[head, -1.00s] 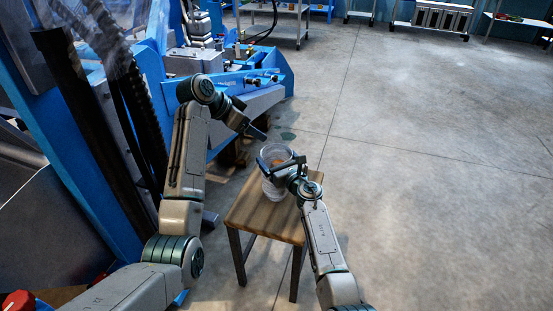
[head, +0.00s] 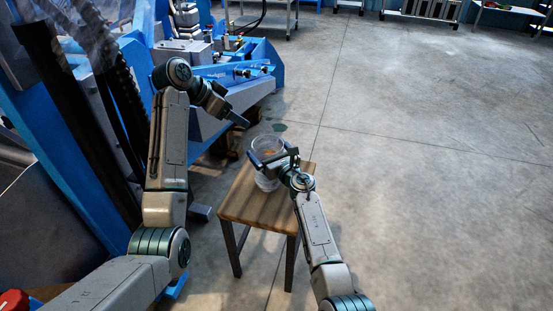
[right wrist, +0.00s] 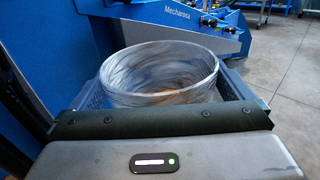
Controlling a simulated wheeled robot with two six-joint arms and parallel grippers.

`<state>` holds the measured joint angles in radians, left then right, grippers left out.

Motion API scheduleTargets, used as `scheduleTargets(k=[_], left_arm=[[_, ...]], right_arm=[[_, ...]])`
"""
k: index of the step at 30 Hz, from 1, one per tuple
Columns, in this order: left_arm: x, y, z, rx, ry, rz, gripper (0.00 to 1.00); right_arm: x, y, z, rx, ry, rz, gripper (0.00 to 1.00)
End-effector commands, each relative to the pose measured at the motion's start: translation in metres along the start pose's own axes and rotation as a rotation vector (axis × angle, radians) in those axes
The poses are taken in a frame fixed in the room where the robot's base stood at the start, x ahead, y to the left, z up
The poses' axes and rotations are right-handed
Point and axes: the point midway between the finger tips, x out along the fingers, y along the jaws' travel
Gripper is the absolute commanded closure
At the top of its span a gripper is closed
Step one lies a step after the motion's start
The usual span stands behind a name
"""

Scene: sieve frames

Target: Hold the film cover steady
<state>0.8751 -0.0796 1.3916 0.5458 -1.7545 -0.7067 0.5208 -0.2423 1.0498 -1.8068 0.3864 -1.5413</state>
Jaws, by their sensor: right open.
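A clear, streaky film cylinder (head: 265,146), open at the top, stands upright on a wooden stool (head: 243,204). I take it to be the film cover. Something orange shows inside it. My right gripper (head: 273,161) is open at the near side of the cylinder, its fingers spread to either side. In the right wrist view the cylinder (right wrist: 160,72) rises beyond the gripper body; its lower part is hidden, and I cannot tell whether the fingers touch it. My left gripper (head: 238,119) hangs in the air, left of and behind the cylinder; its opening is unclear.
A blue machine (head: 262,58) with a low projecting base stands behind and left of the stool. Clear sheeting (head: 110,12) hangs at the upper left. The grey concrete floor (head: 430,180) to the right is free. Carts and racks stand far back.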

Motion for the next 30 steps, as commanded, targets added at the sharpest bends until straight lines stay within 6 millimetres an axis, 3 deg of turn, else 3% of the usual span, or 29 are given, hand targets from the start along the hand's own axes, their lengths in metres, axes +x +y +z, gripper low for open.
scheduleTargets(k=[18, 27, 30], left_arm=[[0.0, 0.0, 0.0, 0.0, 0.0, 0.0, 0.21], [0.001, 0.0, 0.001, -0.001, 0.0, 0.0, 0.21], [0.006, 0.001, 0.013, -0.02, -0.003, -0.009, 0.21]], right_arm=[[-0.101, 0.0, -0.001, 0.0, 0.001, -0.002, 0.0], [-0.116, 0.0, 0.0, 0.003, 0.0, -0.002, 0.0], [-0.122, -0.005, 0.002, 0.046, -0.022, -0.025, 0.0]])
